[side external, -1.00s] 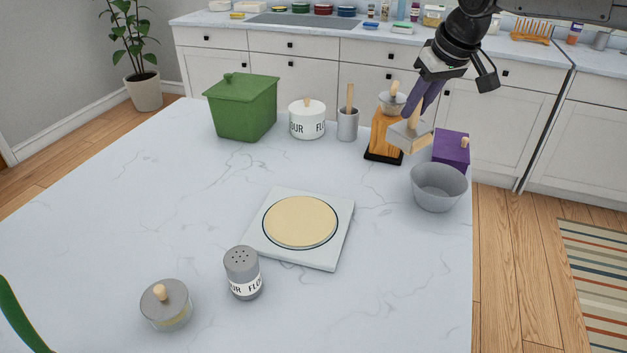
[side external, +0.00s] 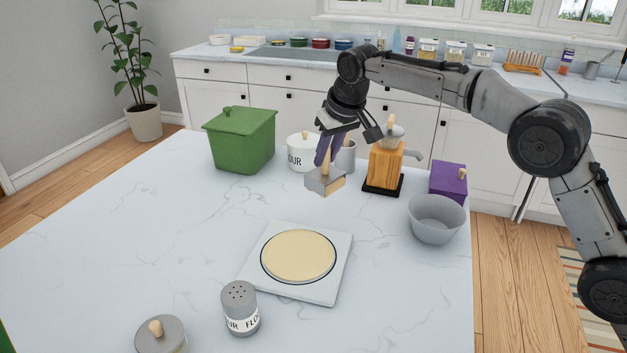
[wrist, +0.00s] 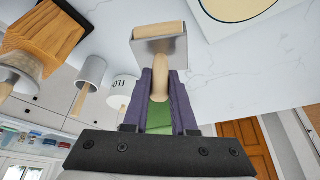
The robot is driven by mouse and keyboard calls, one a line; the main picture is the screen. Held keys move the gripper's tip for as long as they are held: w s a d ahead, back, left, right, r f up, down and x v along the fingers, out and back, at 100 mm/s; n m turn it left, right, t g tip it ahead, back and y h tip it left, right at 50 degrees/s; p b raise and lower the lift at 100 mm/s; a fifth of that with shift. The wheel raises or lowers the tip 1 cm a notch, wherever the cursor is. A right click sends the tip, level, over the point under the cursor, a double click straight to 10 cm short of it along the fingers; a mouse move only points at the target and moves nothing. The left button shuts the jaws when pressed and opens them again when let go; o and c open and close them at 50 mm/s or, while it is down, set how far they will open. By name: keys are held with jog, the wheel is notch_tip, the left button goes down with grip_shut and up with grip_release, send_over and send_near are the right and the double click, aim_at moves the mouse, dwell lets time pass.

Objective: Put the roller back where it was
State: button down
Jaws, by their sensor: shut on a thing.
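The roller has a pale wooden handle, a grey metal frame and a wooden roll (side external: 324,184). In the wrist view its handle (wrist: 160,82) lies between my purple fingers, with the frame and roll beyond the fingertips. My gripper (side external: 326,158) is shut on the handle and holds the roller above the white marble table. The roller hangs roll-down, in front of a grey cup (side external: 348,158) and a white flour canister (side external: 300,158). My gripper partly hides both. The fingers also show in the wrist view (wrist: 161,74).
A green lidded bin (side external: 240,140) stands left of the canister. A wooden grinder (side external: 384,168), a purple box (side external: 448,180) and a grey bowl (side external: 436,220) stand to the right. A round of dough (side external: 298,256) lies on a white board (side external: 320,288). A flour shaker (side external: 240,308) stands in front.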

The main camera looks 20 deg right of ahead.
jog(key=shift+w+a+x, duration=0.1)
jog(key=shift+a+x, duration=0.1)
jog(key=shift+x, duration=2.1)
jog(key=shift+w+a+x, duration=0.1)
jog(key=shift+a+x, duration=0.05)
jog(key=shift+x, duration=2.15)
jog(key=shift+f, duration=0.1)
jog(key=shift+f, duration=0.6)
jog(key=c, duration=1.1)
grip_release()
jog(key=shift+s+f, duration=0.1)
jog(key=shift+f, duration=0.1)
jog(key=o, duration=0.3)
jog(key=shift+o, duration=0.4)
jog(key=shift+r, duration=0.25)
jog(key=shift+r, duration=0.1)
